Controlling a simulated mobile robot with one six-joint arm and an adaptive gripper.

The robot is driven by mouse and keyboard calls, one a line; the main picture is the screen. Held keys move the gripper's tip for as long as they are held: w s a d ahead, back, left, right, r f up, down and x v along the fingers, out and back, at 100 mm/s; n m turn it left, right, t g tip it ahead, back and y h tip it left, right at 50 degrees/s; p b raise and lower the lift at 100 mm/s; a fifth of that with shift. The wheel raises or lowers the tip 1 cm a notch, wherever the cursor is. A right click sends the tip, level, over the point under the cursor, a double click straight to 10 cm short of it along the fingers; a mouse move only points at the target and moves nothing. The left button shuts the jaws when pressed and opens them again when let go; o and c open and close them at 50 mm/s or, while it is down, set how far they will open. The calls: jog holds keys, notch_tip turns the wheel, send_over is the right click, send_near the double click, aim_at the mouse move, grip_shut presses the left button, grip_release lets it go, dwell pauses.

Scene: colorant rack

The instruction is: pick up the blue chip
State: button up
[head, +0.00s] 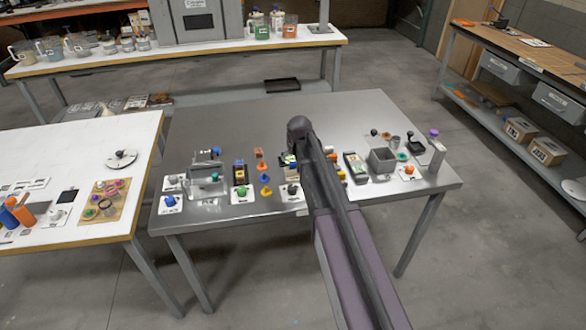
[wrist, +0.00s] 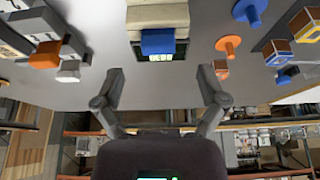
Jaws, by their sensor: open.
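A small blue block (wrist: 157,41) is at the top middle of the wrist view, against a dark device with a green digital display (wrist: 160,55) and a pale block. I cannot tell for sure whether it is the blue chip. A rounder blue piece (wrist: 249,10) is further right in that view. My gripper (wrist: 162,80) is open, with its two fingers spread and nothing between them; the blue block is beyond the fingertips, apart from them. In the head view my arm covers the middle of the metal table (head: 255,120), and my gripper is not clearly seen there.
Blue and white piece on a card (head: 170,200) and a metal tray (head: 208,185) are at the table's left. A grey open box (head: 382,160) and purple-topped bottle (head: 435,140) are at right. Orange pieces (wrist: 45,54) flank the display device. The table's back is clear.

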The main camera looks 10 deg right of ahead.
aim_at(294, 162)
jog(key=shift+b+x, duration=2.05)
jog(key=shift+x, duration=0.35)
jog(key=shift+s, duration=0.1)
jog(key=c, duration=1)
jog(key=shift+r, duration=0.2)
notch_tip(294, 162, up, 3)
jog(key=p, duration=0.3)
jog(key=shift+r+p, duration=0.2)
jog(key=shift+p, duration=0.2)
jog(key=s, duration=0.5)
jog(key=s+p, duration=0.1)
jog(key=s, duration=0.4)
jog(key=s+r, duration=0.1)
jog(key=s, duration=0.5)
jog(key=shift+r, duration=0.15)
jog(key=shift+a, duration=0.1)
